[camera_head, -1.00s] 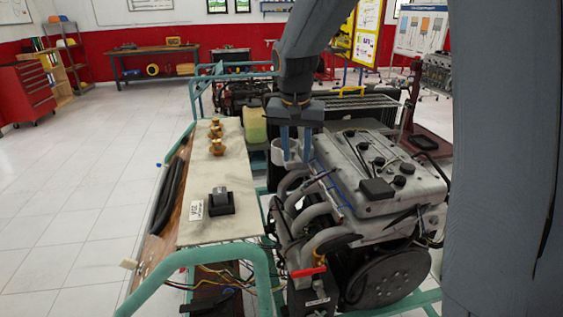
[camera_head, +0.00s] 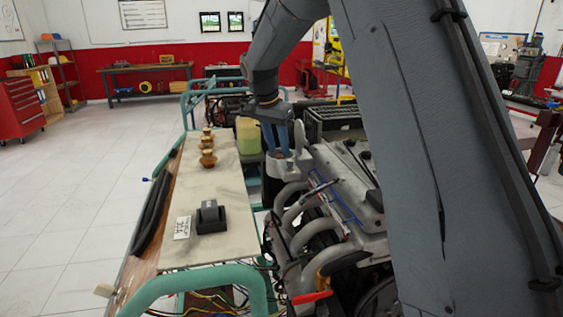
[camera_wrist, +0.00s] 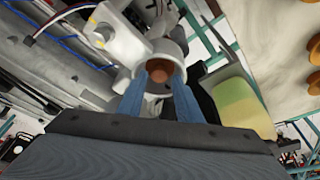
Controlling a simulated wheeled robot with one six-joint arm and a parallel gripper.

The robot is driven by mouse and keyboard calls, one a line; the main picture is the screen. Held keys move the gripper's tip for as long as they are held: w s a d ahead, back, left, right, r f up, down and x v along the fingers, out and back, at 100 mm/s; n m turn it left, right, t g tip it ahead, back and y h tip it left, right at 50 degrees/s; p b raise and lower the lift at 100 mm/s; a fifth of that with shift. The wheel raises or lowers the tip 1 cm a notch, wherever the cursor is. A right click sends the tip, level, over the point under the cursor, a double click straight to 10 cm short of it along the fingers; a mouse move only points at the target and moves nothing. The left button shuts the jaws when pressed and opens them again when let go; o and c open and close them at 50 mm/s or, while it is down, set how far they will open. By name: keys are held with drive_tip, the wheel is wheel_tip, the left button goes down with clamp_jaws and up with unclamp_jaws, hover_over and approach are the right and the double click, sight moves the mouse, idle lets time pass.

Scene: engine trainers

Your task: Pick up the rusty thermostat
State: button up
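The rusty thermostat (camera_wrist: 160,74) is a round brown piece seated in the pale grey round housing (camera_wrist: 179,47) on the engine. In the head view the thermostat (camera_head: 281,154) shows small and partly hidden in the housing's mouth. My gripper (camera_wrist: 160,76) points down into the housing from above. Its two blue fingers are apart, one on each side of the thermostat, with their tips at or inside the housing rim. In the head view my gripper (camera_head: 278,150) stands over the housing. I cannot tell whether the fingers touch the thermostat.
A pale board (camera_head: 215,185) left of the engine carries several brass thermostats (camera_head: 208,158), a black block (camera_head: 211,217) and a white label (camera_head: 182,228). Curved intake pipes (camera_head: 290,197) and the teal frame (camera_head: 200,278) are nearby.

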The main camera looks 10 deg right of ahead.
sight(281, 156)
drive_tip(key=shift+p+x, duration=0.3)
drive_tip(key=shift+x, duration=1.2)
drive_tip(key=shift+c, duration=0.4)
clamp_jaws()
drive_tip(key=shift+r, duration=0.1)
